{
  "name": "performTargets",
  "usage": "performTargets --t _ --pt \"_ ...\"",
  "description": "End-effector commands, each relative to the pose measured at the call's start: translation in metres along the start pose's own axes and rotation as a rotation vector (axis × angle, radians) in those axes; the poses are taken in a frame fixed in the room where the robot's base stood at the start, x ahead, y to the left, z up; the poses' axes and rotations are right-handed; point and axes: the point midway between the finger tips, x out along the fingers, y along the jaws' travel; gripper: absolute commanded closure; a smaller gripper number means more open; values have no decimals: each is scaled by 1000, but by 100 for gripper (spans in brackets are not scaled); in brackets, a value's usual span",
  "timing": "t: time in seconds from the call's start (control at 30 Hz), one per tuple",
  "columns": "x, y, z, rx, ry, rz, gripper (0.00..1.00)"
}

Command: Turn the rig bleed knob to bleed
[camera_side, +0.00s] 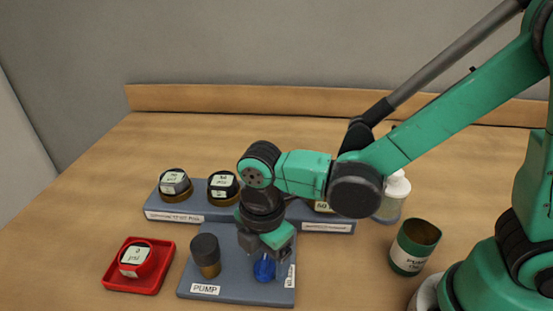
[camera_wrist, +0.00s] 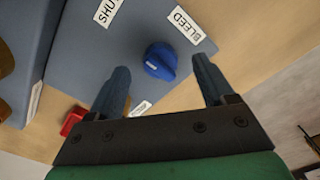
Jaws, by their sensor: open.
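The blue bleed knob (camera_side: 264,268) sits on the right part of the grey pump rig (camera_side: 230,288), partly hidden by my gripper in the side view. In the wrist view the blue knob (camera_wrist: 158,56) shows a small pale mark on its lower left side; I cannot tell its exact setting. The BLEED label (camera_wrist: 187,24) is at its upper right, and the SHUT label (camera_wrist: 107,11) is at the upper left. My gripper (camera_side: 266,247) points down just above the knob. In the wrist view my gripper (camera_wrist: 162,82) is open, with its fingers apart and the knob between and slightly beyond them.
A dark-capped post (camera_side: 206,255) stands on the rig left of the knob. A red tray (camera_side: 137,280) holds a red gauge (camera_side: 137,256). Behind, a grey rack (camera_side: 205,213) holds several gauges. A white bottle (camera_side: 395,195) and a green cup (camera_side: 414,246) stand right.

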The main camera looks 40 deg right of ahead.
Motion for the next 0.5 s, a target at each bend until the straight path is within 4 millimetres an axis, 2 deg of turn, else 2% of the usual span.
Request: performTargets --t 0.2,0.5 --pt "17 0 0 2 0 1 25" --pt "19 0 0 3 0 1 25"
